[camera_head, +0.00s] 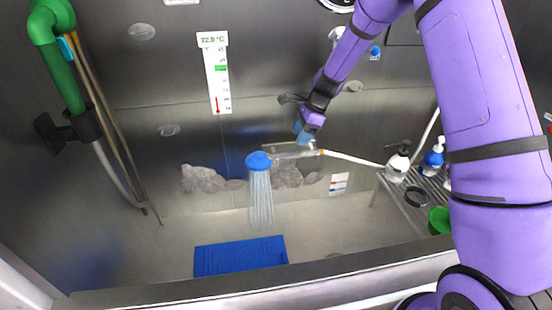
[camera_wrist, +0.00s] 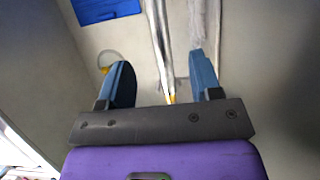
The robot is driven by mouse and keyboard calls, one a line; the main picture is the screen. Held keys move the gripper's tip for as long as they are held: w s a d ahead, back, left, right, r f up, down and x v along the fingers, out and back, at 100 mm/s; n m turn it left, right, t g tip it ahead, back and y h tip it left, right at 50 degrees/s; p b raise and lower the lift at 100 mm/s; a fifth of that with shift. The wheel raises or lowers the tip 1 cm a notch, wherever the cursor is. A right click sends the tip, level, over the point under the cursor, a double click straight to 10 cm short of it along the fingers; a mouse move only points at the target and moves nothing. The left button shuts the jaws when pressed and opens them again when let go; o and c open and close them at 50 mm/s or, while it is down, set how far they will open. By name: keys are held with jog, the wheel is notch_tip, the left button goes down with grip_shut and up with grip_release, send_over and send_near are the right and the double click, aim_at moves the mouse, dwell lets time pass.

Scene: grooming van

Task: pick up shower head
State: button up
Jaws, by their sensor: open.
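The shower head (camera_head: 259,161) has a round blue face and sprays water down into the tub. Its metal handle (camera_head: 295,154) runs right to a yellow-orange joint and a white hose (camera_head: 350,159). My gripper (camera_head: 306,136) is just above the handle, near its hose end. In the wrist view my gripper (camera_wrist: 163,84) is open, with its blue fingers spread apart. A pale metallic strip, probably the handle (camera_wrist: 158,40), runs between the fingers to a yellow bit at its lower end. I see no contact, and the blue face is not clear in this view.
A blue mat (camera_head: 240,256) lies on the tub floor. A rack (camera_head: 415,200) at the right holds bottles, a dark ring and a green cup (camera_head: 439,220). A green pipe (camera_head: 60,60) stands at the left. A thermometer strip (camera_head: 217,75) is on the back wall. The tub's front rim (camera_head: 270,285) crosses below.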

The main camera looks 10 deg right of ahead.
aim_at(293, 152)
jog(key=x, duration=0.8)
jog(key=shift+d, duration=0.25)
grip_shut()
jog(key=shift+r, duration=0.55)
jog(key=r, duration=0.1)
jog(key=s+r, duration=0.1)
jog(key=shift+r, duration=0.3)
jog(key=s+d+r, duration=0.1)
jog(key=s, duration=1.3)
jog(key=shift+s+r, duration=0.25)
jog(key=shift+r, duration=1.05)
jog(key=shift+s+r, duration=0.25)
jog(key=shift+r, duration=1.1)
